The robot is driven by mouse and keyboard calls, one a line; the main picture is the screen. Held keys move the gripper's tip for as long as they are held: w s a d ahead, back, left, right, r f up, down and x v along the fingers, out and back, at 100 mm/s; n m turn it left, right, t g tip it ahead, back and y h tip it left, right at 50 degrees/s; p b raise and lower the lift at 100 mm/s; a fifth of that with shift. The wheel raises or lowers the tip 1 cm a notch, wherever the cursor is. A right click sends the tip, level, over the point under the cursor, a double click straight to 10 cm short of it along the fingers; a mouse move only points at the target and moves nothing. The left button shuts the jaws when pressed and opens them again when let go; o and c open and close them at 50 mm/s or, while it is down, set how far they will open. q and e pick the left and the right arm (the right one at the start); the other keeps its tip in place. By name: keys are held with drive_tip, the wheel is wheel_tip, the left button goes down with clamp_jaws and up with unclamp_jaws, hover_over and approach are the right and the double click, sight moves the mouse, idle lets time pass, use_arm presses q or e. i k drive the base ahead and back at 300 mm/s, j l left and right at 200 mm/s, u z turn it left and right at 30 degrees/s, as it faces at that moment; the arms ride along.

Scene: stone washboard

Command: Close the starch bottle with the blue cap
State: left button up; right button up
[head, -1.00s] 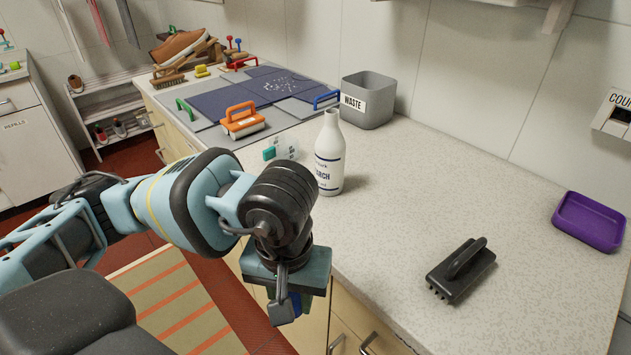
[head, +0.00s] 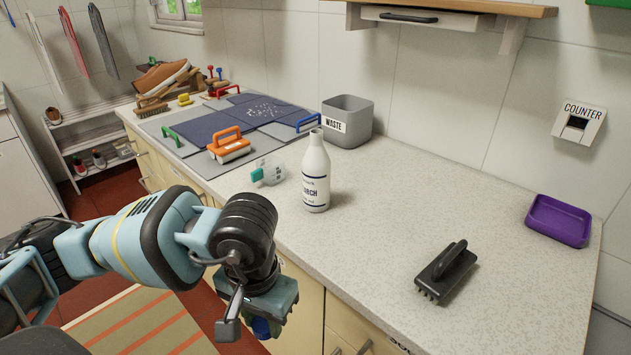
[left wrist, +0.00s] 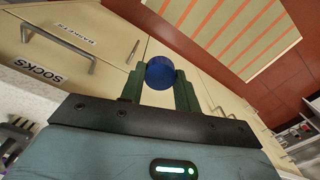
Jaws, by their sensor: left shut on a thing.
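The white starch bottle (head: 315,178) stands upright and uncapped on the counter, its narrow open neck upward. The blue cap (left wrist: 160,73) is held between the green fingers of my left gripper (left wrist: 160,88) in the left wrist view. In the head view my left gripper (head: 264,322) hangs in front of the counter's front edge, below and left of the bottle and apart from it. A bit of the blue cap (head: 262,327) shows under the gripper body. My right gripper is not in view.
A clear bottle with a teal cap (head: 268,173) lies left of the starch bottle. A grey waste bin (head: 362,122) stands behind it. A black brush (head: 446,270) and a purple tray (head: 558,221) are to the right. The counter between is clear.

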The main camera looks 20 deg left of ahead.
sight(317, 163)
drive_tip(key=i+j, duration=0.1)
drive_tip(key=j, duration=0.35)
drive_tip(key=i+j, duration=0.1)
drive_tip(key=j, duration=0.4)
drive_tip(key=i+j, duration=0.1)
drive_tip(key=j, duration=0.35)
drive_tip(key=i+j, duration=0.1)
drive_tip(key=j, duration=0.4)
drive_tip(key=i+j, duration=0.1)
drive_tip(key=j, duration=0.35)
drive_tip(key=i+j, duration=0.1)
drive_tip(key=j, duration=0.85)
drive_tip(key=z, duration=1.25)
drive_tip(key=i+j, duration=0.05)
